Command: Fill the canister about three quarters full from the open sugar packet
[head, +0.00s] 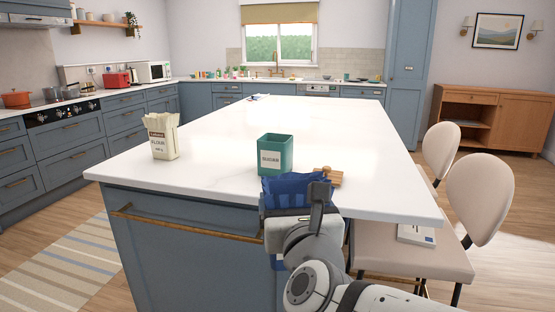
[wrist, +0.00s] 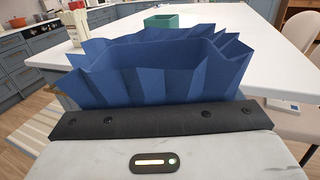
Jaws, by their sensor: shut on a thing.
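The canister (head: 276,157) is a square green tin with a white "SUGAR" label, standing upright and open on the white island near its front edge. Its inside looks dark and I cannot see how full it is. My gripper (head: 290,214) is shut on a blue paper packet (head: 294,187) with an open, crinkled top. The packet is upright in front of the canister, slightly to its right, apart from it. In the wrist view the packet (wrist: 160,80) fills the middle, with the canister (wrist: 175,20) behind it. No packet label or contents show.
A cream packet labelled flour (head: 163,138), open at the top, stands on the island (head: 220,120) to the left. A wooden lid-like piece (head: 328,176) lies right of the canister. Pale chairs (head: 478,188) stand along the right side. The island's middle is clear.

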